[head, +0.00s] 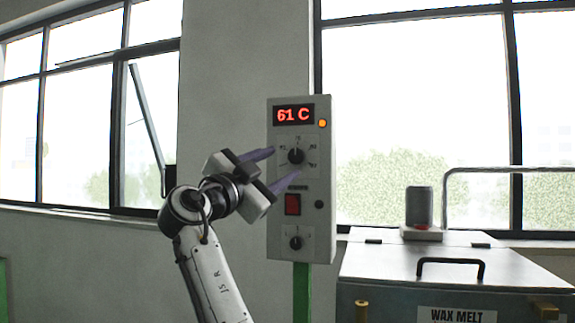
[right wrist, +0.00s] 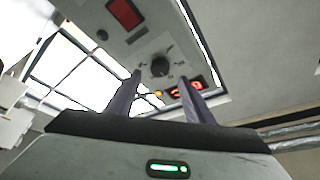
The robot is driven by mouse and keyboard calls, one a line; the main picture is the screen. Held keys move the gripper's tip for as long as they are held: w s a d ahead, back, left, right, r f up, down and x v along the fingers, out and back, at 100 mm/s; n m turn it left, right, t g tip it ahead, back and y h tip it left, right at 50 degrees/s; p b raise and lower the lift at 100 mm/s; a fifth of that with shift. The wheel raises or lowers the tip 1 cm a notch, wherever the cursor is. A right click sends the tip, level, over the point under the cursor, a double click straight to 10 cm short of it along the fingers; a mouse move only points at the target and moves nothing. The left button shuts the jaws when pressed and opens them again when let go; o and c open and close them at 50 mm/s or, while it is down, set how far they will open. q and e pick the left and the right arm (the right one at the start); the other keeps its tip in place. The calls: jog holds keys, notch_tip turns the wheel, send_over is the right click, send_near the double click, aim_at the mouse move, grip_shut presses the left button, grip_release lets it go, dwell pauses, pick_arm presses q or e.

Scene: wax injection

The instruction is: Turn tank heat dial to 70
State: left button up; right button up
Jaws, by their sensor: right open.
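The grey control box (head: 285,222) stands on a green post, with a red display (head: 294,114) that reads 61 C. Below the display is the black upper dial (head: 296,156) with scale marks around it. A second black dial (head: 296,243) sits at the bottom of the box. My right gripper (head: 286,167) is open in front of the upper dial, with one finger above and one below it. In the right wrist view, the upper dial (right wrist: 160,66) shows beyond and between the open fingertips, and no contact is visible. My left gripper is not in view.
A red switch (head: 292,204) and an orange lamp (head: 323,123) are on the box. To the right stands the wax melt tank (head: 400,265) with a black lid handle (head: 450,262), a grey cylinder (head: 419,206) and a metal rail. Windows line the wall behind.

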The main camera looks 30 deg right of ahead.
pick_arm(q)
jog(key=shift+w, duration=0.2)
pick_arm(e)
jog(key=shift+v, duration=2.35)
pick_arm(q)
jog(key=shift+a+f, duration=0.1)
